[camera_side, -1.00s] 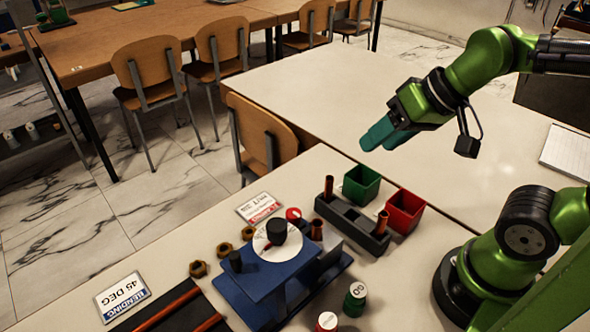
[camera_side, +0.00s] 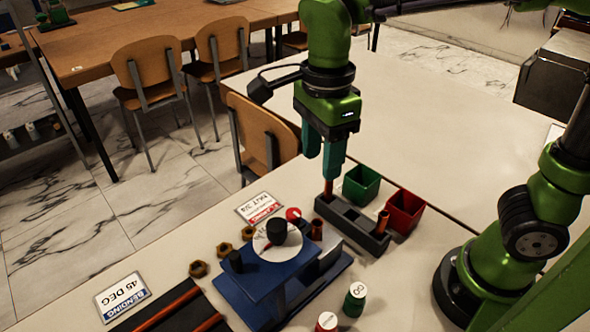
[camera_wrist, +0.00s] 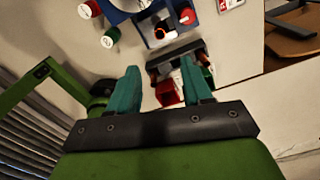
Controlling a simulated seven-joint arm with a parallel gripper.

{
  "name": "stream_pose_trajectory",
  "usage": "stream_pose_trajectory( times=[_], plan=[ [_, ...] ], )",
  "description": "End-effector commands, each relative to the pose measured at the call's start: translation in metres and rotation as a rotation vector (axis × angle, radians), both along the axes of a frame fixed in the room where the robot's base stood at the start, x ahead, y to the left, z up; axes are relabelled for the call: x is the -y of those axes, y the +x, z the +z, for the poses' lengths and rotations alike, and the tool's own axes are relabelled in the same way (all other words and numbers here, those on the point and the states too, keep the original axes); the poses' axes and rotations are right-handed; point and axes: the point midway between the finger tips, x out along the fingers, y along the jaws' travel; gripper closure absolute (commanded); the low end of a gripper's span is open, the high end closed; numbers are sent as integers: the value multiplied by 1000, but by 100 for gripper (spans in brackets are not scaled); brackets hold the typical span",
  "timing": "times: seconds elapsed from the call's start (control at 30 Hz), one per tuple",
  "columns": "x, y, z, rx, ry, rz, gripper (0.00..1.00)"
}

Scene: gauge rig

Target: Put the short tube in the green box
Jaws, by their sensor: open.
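A black rack (camera_side: 352,219) holds one copper tube (camera_side: 328,188) upright at its left end and another copper tube (camera_side: 382,221) at its right end. A stubby copper tube (camera_side: 317,230) stands beside the blue gauge. I cannot tell for sure which is the short tube. The green box (camera_side: 361,185) stands behind the rack and looks empty; in the wrist view my right finger partly hides it. My gripper (camera_side: 322,168) points down, open, with its fingertips right above or around the top of the left-end tube; contact is unclear. The wrist view shows my gripper (camera_wrist: 162,66) fingers apart.
A red box (camera_side: 405,211) stands right of the green box. The blue gauge (camera_side: 265,275) with its dial is left of the rack. Several nuts, signs and red and green capped weights lie around. The table behind the boxes is clear.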

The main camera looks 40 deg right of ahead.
Motion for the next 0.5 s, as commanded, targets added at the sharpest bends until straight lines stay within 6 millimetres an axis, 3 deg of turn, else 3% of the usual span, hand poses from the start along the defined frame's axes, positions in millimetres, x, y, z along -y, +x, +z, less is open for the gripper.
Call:
stream_pose_trajectory(
  times=[0.17,0.5],
  plan=[
    [0,-1,-25,-4,-1,2,51],
    [1,-1,-94,-6,-3,4,51]
  ],
)
